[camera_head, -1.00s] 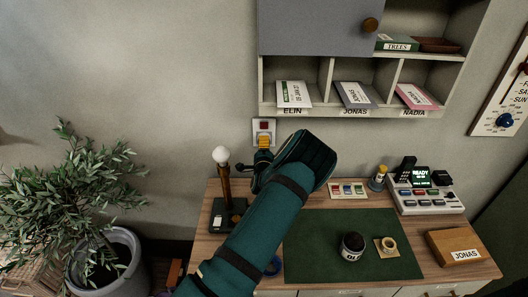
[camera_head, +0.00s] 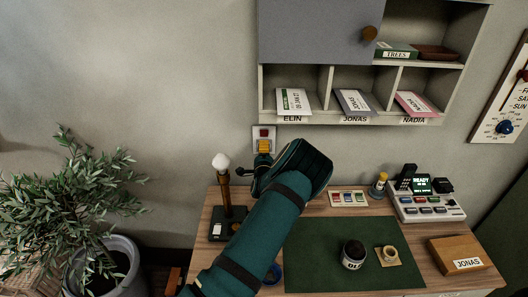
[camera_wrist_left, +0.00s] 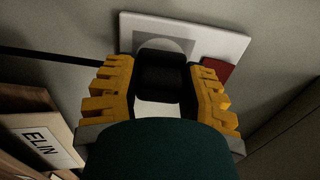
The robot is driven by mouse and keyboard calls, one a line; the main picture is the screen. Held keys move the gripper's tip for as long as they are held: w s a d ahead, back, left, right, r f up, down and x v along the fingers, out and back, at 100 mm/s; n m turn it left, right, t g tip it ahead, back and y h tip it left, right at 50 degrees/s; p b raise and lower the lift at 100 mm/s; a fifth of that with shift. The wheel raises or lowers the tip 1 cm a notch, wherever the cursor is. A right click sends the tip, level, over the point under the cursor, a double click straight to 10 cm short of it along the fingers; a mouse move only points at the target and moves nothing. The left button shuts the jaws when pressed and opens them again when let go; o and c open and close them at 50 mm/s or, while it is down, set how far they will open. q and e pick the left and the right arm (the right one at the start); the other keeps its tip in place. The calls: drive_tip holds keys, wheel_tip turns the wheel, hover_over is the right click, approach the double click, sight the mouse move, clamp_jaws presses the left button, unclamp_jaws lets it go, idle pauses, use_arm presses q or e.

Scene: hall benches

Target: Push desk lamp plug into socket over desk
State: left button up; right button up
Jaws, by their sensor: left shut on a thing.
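The desk lamp (camera_head: 226,199), with a round white bulb, stands upright at the desk's back left. A white wall socket plate (camera_head: 272,131) with a red switch is above the desk; the plate (camera_wrist_left: 225,42) fills the top of the left wrist view. My left gripper (camera_head: 264,146) is at the plate, its yellow fingers shut on the black plug (camera_wrist_left: 160,75). In the left wrist view the plug overlaps the round socket recess (camera_wrist_left: 165,44). I cannot tell how deep it sits, as its front is hidden. My right gripper is in neither view.
A wall shelf (camera_head: 345,119) with labelled slots hangs just above the socket. The desk (camera_head: 213,197) bears a green mat (camera_head: 310,250), an ink pot (camera_head: 353,254) and a device with a screen (camera_head: 425,205). A potted plant (camera_head: 70,205) stands left.

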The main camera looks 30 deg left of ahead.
use_arm(q)
drive_tip(key=shift+b, duration=0.95)
idle(1.4)
drive_tip(key=shift+w+a+b, duration=0.25)
drive_tip(key=shift+w+b, duration=0.15)
idle(0.5)
drive_tip(key=o, duration=1.1)
drive_tip(key=shift+c, duration=0.2)
drive_tip(key=v, duration=1.2)
drive_tip(key=shift+a, duration=0.1)
